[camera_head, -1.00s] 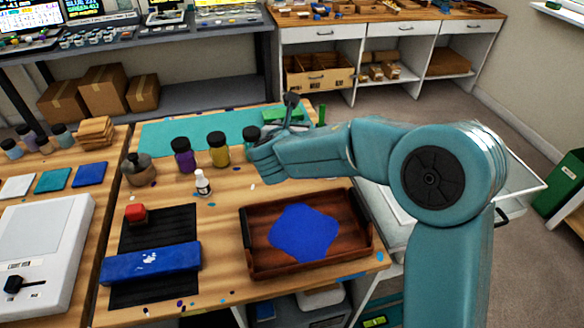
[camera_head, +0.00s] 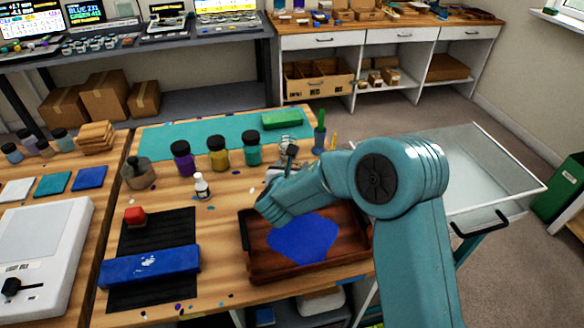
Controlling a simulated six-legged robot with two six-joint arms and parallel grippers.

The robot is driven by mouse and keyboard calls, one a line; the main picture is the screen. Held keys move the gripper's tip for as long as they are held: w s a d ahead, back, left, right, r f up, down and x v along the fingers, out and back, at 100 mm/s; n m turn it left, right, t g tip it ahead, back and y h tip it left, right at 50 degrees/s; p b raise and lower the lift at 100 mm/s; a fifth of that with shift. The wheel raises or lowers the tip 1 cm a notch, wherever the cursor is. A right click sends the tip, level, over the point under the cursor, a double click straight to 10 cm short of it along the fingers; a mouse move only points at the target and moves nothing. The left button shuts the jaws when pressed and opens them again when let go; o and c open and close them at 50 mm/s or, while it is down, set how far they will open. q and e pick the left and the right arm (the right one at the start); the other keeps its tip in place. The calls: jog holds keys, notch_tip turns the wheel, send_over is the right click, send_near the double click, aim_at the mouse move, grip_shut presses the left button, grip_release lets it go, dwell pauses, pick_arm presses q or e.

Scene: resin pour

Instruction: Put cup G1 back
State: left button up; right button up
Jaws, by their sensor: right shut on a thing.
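My right gripper (camera_head: 284,166) is above the back edge of the wooden tray (camera_head: 252,262), with its wrist in front of it. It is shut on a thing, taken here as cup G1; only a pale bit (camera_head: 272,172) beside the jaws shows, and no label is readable. The tray holds a flat blue patch (camera_head: 303,238). Purple (camera_head: 182,160), yellow (camera_head: 218,154) and green (camera_head: 252,149) dark-capped jars stand in a row behind. My left gripper is not in view.
A blue-grey cup with a green handle (camera_head: 319,138) stands at the table's back right. A green block (camera_head: 282,119) lies on the teal mat (camera_head: 160,138). A white bottle (camera_head: 201,187), a blue bar (camera_head: 150,264) and a red-topped block (camera_head: 135,216) are left of the tray.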

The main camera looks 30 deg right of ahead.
jog(key=shift+f, duration=0.2)
jog(key=o, duration=1.3)
jog(key=shift+w, duration=0.1)
jog(key=shift+r, duration=0.15)
jog(key=shift+r+p, duration=0.2)
jog(key=shift+p, duration=0.1)
jog(key=b+v, duration=0.1)
jog(key=v, duration=1.1)
jog(key=shift+d+f, duration=0.1)
